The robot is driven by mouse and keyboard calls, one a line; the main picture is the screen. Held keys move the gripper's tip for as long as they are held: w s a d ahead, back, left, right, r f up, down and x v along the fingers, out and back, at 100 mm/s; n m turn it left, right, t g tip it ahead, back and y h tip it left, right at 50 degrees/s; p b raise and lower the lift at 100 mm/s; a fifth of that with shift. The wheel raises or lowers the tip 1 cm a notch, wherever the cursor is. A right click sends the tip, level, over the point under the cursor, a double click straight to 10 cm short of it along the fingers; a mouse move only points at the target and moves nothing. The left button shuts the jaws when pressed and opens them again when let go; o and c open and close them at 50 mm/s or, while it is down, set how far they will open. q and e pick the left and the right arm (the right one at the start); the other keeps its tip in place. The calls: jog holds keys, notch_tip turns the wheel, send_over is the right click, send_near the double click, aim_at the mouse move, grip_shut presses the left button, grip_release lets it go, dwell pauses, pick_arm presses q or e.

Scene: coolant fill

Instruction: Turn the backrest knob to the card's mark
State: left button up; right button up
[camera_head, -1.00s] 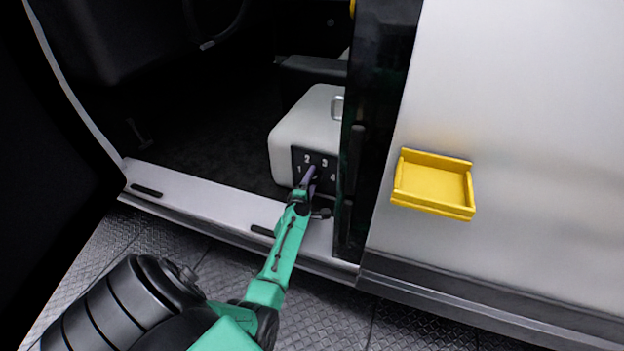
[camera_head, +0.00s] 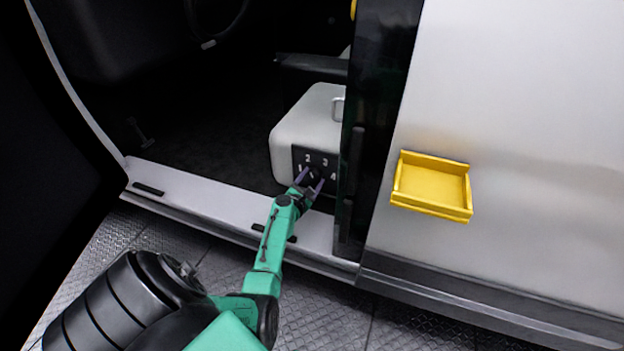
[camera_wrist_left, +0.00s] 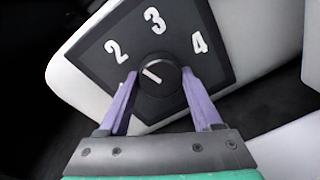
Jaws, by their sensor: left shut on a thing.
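The backrest knob (camera_head: 315,174) is a round black dial with a white pointer line, on a dark panel (camera_wrist_left: 95,67) numbered 1 to 4. It also shows in the left wrist view (camera_wrist_left: 159,75), where its line slants toward the 2. My left gripper (camera_head: 310,181) has its purple fingers on either side of the knob and is shut on it; the fingers also show in the wrist view (camera_wrist_left: 160,90). The 1 is mostly hidden behind a finger there. No card is seen in either view. My right gripper is not in view.
The panel is on a white box-shaped seat base (camera_head: 305,122) inside the door opening. The door sill (camera_head: 205,207) runs below. A dark door edge (camera_head: 376,110) stands close to the right of the panel. A yellow tray (camera_head: 431,184) is on the white outer wall.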

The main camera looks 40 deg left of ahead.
pick_arm(q)
jog(key=n, duration=0.2)
jog(key=shift+f+n+h, duration=0.1)
jog(key=shift+n+h, duration=0.2)
jog(key=n, duration=0.3)
jog(key=shift+t, duration=0.3)
jog(key=shift+n+p, duration=0.35)
jog(key=shift+n, duration=0.65)
jog(key=n, duration=0.3)
jog(key=shift+t+h, duration=0.3)
jog(key=shift+f+n+p, duration=0.15)
jog(key=shift+n+p, duration=0.15)
jog(key=shift+n, duration=1.3)
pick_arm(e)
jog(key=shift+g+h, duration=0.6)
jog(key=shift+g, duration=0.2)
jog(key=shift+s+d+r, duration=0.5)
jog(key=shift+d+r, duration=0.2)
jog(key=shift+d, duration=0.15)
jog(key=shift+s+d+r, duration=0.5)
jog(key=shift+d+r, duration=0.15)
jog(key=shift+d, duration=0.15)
pick_arm(q)
jog(key=o, duration=1.4)
